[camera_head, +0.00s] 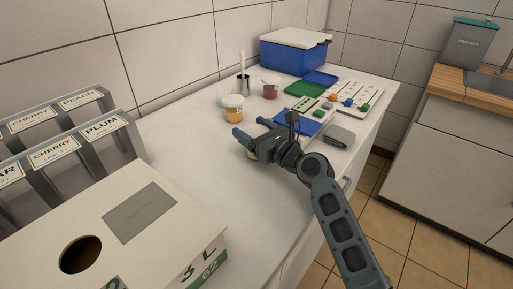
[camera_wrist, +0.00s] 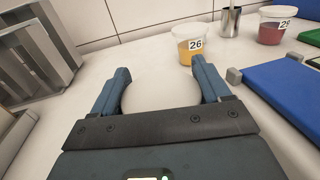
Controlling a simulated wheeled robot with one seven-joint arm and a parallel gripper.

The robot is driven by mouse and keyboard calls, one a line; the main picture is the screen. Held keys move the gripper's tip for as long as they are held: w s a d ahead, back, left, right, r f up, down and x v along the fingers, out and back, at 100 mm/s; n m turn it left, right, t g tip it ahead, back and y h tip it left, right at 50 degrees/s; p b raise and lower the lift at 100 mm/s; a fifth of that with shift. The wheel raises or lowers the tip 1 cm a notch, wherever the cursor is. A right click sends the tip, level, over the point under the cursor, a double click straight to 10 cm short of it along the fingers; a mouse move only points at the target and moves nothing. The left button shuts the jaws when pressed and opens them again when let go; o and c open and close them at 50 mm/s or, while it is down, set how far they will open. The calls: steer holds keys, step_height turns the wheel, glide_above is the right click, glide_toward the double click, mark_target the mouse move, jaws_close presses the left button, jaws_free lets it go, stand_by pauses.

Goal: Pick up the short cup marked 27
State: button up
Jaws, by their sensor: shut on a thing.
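My gripper (camera_wrist: 160,88) is shut on a short cup (camera_wrist: 160,96), its blue fingers on either side of it. The cup's round white top fills the space between the fingers in the wrist view. In the head view my gripper (camera_head: 246,142) is over the counter, and a yellowish bit of the cup (camera_head: 252,155) shows below it. No number shows on this cup. Another cup (camera_wrist: 193,42), marked 26, with orange contents, stands just beyond the right finger; it also shows in the head view (camera_head: 233,108).
A red-filled cup (camera_head: 270,90) and a metal holder (camera_head: 243,85) stand farther back. Blue and green trays (camera_head: 305,90) lie to the right, before a blue cooler (camera_head: 292,55). Labelled racks and a white box (camera_head: 190,225) are at left. Counter between is clear.

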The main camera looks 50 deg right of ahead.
steer(key=shift+c, duration=1.3)
steer(key=shift+r, duration=0.1)
